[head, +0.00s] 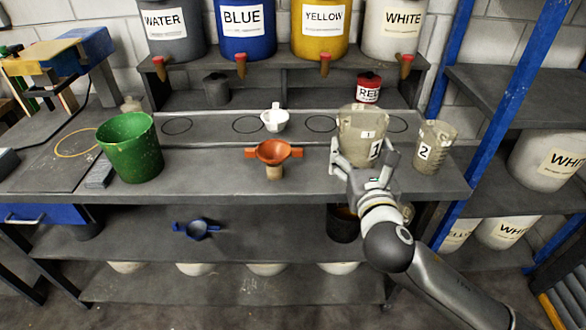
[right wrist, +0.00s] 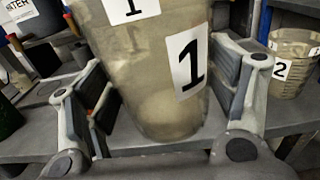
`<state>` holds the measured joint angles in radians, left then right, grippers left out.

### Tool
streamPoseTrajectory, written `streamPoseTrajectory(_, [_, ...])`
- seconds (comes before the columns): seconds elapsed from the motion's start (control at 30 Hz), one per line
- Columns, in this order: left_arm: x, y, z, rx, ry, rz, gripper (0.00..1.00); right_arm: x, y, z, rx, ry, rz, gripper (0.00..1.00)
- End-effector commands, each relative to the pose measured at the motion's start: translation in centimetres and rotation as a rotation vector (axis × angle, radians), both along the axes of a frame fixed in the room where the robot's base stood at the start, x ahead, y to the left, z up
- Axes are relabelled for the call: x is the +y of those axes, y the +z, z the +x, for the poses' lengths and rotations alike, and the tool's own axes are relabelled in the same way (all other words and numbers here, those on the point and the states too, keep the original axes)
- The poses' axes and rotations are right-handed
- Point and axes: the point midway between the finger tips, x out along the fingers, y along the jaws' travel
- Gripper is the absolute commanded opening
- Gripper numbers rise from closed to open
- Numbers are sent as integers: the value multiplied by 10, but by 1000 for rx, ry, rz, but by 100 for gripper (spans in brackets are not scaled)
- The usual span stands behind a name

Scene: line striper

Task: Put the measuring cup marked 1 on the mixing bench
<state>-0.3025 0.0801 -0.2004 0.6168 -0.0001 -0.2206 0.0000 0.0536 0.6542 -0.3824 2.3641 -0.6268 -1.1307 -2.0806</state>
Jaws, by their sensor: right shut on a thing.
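The measuring cup marked 1 (head: 358,127) is a cloudy, see-through cup at the right part of the grey bench (head: 222,184) in the head view. It is upright, and it also fills the middle of the right wrist view (right wrist: 158,70). My right gripper (head: 364,160) has its fingers on both sides of the cup, shut on it. I cannot tell whether the cup's base touches the bench. The measuring cup marked 2 (head: 434,148) stands just to the right, apart from it. My left gripper is not in view.
A green bucket (head: 131,148) stands at the left. Water, blue, yellow and white paint containers line the upper shelf. A blue post (head: 497,125) rises at the right.

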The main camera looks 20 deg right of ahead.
Motion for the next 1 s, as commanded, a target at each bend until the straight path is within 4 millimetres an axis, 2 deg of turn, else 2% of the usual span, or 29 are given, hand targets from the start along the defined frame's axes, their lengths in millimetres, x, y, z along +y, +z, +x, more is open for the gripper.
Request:
streamPoseTrajectory(0.17, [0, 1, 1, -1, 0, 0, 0, -5, -4, 11, 0, -3, 0, 40])
streamPoseTrajectory(0.57, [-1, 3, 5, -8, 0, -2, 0, -38, -38, 80, 0, -3, 2, 40])
streamPoseTrajectory(0.8, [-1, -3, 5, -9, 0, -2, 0, -51, -77, 109, 0, -2, 2, 40])
streamPoseTrajectory(1.0, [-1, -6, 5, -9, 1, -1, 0, -57, -91, 121, -2, -1, 0, 40])
